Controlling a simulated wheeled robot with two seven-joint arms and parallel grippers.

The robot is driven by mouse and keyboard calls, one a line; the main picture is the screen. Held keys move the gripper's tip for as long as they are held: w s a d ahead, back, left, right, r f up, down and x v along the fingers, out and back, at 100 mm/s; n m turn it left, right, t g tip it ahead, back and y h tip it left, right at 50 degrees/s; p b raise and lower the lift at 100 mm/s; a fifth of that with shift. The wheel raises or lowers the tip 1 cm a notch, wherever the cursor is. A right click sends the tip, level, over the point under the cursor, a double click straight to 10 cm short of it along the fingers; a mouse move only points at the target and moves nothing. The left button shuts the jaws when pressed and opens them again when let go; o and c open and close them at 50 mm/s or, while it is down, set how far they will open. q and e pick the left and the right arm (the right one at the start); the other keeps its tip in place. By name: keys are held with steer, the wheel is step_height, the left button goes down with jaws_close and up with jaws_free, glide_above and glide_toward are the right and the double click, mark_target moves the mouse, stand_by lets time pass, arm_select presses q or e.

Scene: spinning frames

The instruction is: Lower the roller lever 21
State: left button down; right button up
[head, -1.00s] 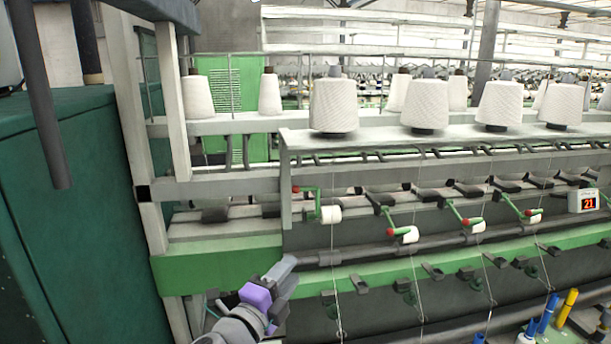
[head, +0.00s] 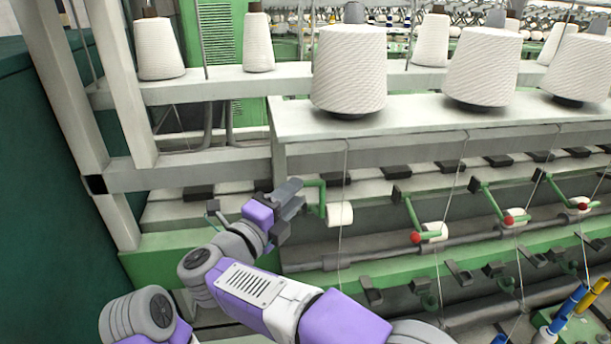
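The leftmost roller lever is a green bent bar (head: 321,196) with a white roller (head: 340,214) at its lower end. It stands raised, and its red knob is hidden behind my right gripper. The 21 sign is out of view now, so I cannot confirm the lever's number from this view. My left gripper is out of view.
More green levers with red knobs (head: 415,238) hang lower to the right. Large white yarn cones (head: 349,70) stand on the shelf above. Thin threads run down past the rollers. A white post (head: 85,140) and a dark green cabinet (head: 40,240) are at the left.

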steer(key=p+x, duration=0.1)
steer(key=x, duration=0.4)
steer(key=shift+w+f, duration=0.1)
steer(key=shift+w, duration=0.1)
steer(key=shift+w, duration=0.15)
jaws_close()
